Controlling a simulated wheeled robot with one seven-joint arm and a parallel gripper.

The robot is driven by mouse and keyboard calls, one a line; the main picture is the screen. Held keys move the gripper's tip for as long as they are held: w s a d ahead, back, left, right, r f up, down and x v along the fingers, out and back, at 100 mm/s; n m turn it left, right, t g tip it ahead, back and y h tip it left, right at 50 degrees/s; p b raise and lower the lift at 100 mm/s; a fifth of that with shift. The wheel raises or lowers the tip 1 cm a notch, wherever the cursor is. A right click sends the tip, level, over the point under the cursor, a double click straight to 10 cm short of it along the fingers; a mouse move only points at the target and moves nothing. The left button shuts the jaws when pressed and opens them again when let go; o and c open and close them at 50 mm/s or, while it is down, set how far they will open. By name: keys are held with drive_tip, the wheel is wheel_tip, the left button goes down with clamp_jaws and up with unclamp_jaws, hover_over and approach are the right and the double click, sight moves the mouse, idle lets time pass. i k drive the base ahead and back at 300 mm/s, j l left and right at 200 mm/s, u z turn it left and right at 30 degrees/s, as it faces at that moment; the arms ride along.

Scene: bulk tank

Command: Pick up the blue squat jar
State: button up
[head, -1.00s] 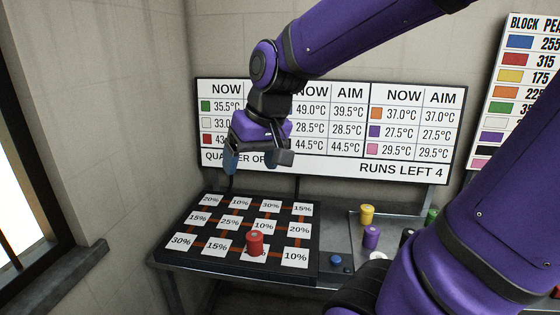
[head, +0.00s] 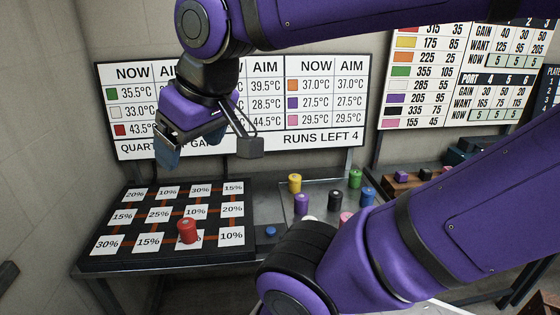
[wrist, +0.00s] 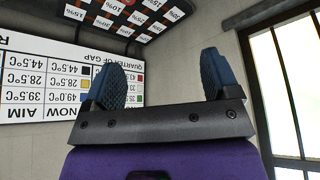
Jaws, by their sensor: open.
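The blue squat jar (head: 367,196) stands on the right side of the grey tray on the bench, below the green jar, with its lower part close to my arm's outline. My gripper (head: 208,152) is open and empty in the air, in front of the wall chart and above the back of the black percentage board. It is up and to the left of the blue jar, well apart from it. In the wrist view my gripper (wrist: 162,80) shows two blue pads spread wide with nothing between them; the jar is not in that view.
Near the blue jar stand yellow (head: 294,184), purple (head: 301,204), black (head: 335,201), green (head: 354,179) and pink (head: 346,217) jars. A red jar (head: 187,232) stands on the percentage board (head: 90,263). A small blue button (head: 270,231) lies between board and tray. My arm crosses the right foreground.

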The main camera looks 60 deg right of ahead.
sight(368, 194)
drive_tip(key=z, duration=2.35)
